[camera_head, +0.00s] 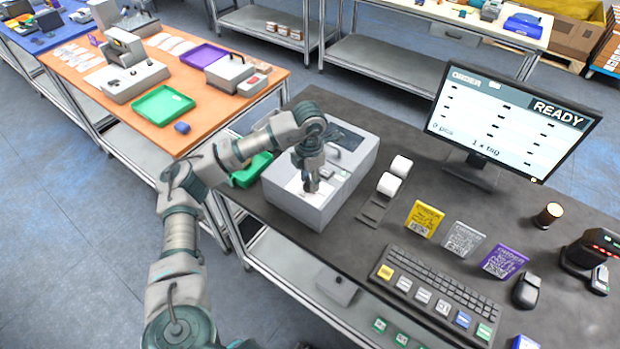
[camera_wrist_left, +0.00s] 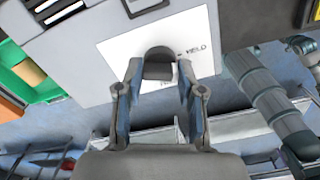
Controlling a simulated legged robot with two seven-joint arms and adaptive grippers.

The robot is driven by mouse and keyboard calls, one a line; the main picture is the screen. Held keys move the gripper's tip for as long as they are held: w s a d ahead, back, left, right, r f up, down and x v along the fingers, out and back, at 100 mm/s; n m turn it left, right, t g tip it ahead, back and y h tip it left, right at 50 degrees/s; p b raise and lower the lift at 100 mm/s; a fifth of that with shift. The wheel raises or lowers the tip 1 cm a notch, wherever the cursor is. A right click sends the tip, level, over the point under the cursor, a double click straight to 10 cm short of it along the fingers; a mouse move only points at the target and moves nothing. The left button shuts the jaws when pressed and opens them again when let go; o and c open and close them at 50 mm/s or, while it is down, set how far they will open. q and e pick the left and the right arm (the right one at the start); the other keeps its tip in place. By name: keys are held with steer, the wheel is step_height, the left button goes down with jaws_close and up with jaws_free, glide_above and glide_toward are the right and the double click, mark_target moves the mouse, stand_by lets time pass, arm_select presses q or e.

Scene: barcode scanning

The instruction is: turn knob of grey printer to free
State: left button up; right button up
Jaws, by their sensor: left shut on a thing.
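The grey printer (camera_head: 287,207) stands on the dark tabletop, left of the monitor. My left arm reaches over it from the left, and my left gripper (camera_head: 311,187) points down at its top face. In the left wrist view, my left gripper (camera_wrist_left: 158,82) is shut on the dark grey knob (camera_wrist_left: 158,56), with one finger on each side. The knob sits over a white label (camera_wrist_left: 115,52) with partly hidden lettering; the setting it points to cannot be read. In the head view the gripper hides the knob. My right gripper is not in view.
Right of the printer are white label rolls (camera_head: 390,184), a monitor (camera_head: 510,120) showing READY, yellow, grey and purple code cards, and a keyboard (camera_head: 435,290). A green tray (camera_head: 252,169) lies left of the printer. An orange-topped table (camera_head: 215,110) stands further left.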

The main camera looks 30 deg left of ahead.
arm_select(q)
steer(key=shift+m, duration=0.9)
steer(key=m, duration=0.2)
steer(key=shift+w+r+m, duration=0.1)
steer(key=shift+m, duration=0.3)
steer(key=m, duration=0.2)
steer(key=shift+m, duration=0.4)
steer(key=m, duration=0.2)
steer(key=shift+m+b, duration=0.3)
steer(key=shift+m, duration=1)
steer(key=shift+r+m, duration=0.1)
steer(key=shift+m, duration=0.6)
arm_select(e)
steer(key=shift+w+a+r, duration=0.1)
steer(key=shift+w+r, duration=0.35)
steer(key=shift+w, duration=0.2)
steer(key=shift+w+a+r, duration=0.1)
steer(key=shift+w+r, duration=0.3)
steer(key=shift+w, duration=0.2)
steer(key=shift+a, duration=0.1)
